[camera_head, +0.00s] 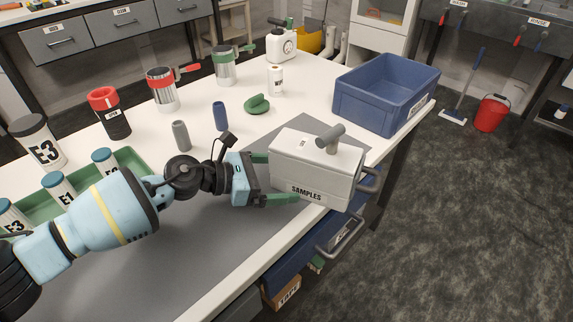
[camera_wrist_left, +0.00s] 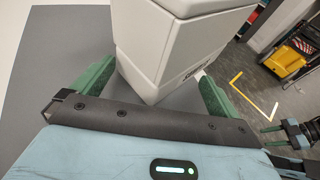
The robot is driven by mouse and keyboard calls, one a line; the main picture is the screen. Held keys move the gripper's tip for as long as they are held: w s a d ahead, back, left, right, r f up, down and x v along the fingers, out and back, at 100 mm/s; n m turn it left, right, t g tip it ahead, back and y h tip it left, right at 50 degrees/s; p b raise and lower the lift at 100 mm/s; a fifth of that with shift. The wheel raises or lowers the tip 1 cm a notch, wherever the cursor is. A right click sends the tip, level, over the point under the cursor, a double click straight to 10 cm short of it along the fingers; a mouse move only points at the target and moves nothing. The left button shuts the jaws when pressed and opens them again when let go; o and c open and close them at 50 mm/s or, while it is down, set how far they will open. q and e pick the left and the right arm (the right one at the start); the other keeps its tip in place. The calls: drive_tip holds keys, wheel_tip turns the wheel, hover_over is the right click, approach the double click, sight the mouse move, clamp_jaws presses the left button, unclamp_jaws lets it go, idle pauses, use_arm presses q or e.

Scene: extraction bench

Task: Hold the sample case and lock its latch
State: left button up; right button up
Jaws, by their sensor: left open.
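The sample case (camera_head: 310,175) is a white box labelled SAMPLES, standing on the grey mat at the bench's right edge. A grey T-shaped piece (camera_head: 329,138) stands on its lid, and a grey handle (camera_head: 371,181) is on its right end. I cannot tell which part is the latch. My left gripper (camera_head: 272,179) is open at the case's left end, with one green finger along each side. The left wrist view shows the case corner (camera_wrist_left: 165,55) between the parted fingers (camera_wrist_left: 152,88).
A blue bin (camera_head: 385,95) stands behind the case on the right. Two small cylinders, grey (camera_head: 181,136) and blue (camera_head: 220,116), and a green object (camera_head: 257,104) stand behind my left arm. A green tray (camera_head: 127,160) holds several labelled jars. An open blue drawer (camera_head: 318,234) juts out below.

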use_arm(q)
clamp_jaws()
drive_tip(key=shift+c, duration=1.8)
unclamp_jaws()
